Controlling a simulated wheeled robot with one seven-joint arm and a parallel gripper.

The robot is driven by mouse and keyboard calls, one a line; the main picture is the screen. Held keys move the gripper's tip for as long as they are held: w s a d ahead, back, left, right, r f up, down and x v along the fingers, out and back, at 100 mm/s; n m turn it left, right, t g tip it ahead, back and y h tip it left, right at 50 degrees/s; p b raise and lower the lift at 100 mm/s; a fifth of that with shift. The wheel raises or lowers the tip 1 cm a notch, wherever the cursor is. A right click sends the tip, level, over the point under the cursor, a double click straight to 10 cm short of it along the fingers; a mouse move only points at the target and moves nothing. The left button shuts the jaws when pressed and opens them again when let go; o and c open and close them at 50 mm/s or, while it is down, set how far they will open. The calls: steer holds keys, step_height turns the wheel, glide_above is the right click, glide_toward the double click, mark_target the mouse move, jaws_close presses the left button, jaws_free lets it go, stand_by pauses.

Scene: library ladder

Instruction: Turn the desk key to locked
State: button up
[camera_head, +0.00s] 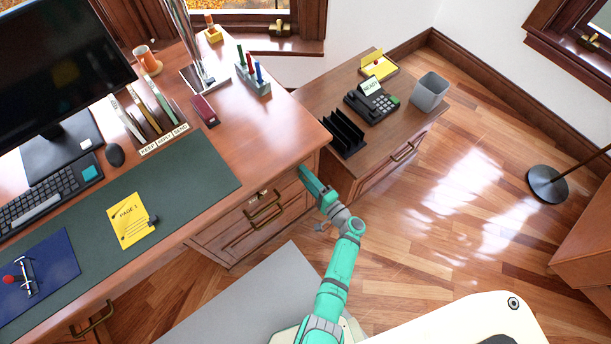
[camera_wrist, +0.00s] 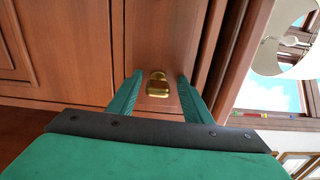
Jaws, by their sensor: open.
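The wooden desk (camera_head: 290,122) has drawers in its front. A small brass key or lock fitting (camera_head: 262,192) shows above a brass drawer handle (camera_head: 264,210). In the wrist view a brass key-like piece (camera_wrist: 158,86) sticks out from the wood panel, framed between my two green fingers. My gripper (camera_head: 305,172) is open and empty, close to the desk's front near its right end. The fingers appear on either side of the brass piece without touching it; the depth gap is hard to judge. Whether the key is turned to locked cannot be read.
A lower cabinet (camera_head: 318,97) with a black file rack (camera_head: 344,134), a phone (camera_head: 372,103) and a grey bin (camera_head: 430,91) stands right of the desk. A grey mat (camera_head: 250,300) lies on the floor before the desk. The wood floor at right is clear up to a lamp base (camera_head: 547,184).

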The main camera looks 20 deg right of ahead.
steer(key=shift+s, duration=0.15)
steer(key=v, duration=1)
steer(key=shift+s, duration=0.3)
steer(key=shift+d+r, duration=0.1)
steer(key=shift+d, duration=0.05)
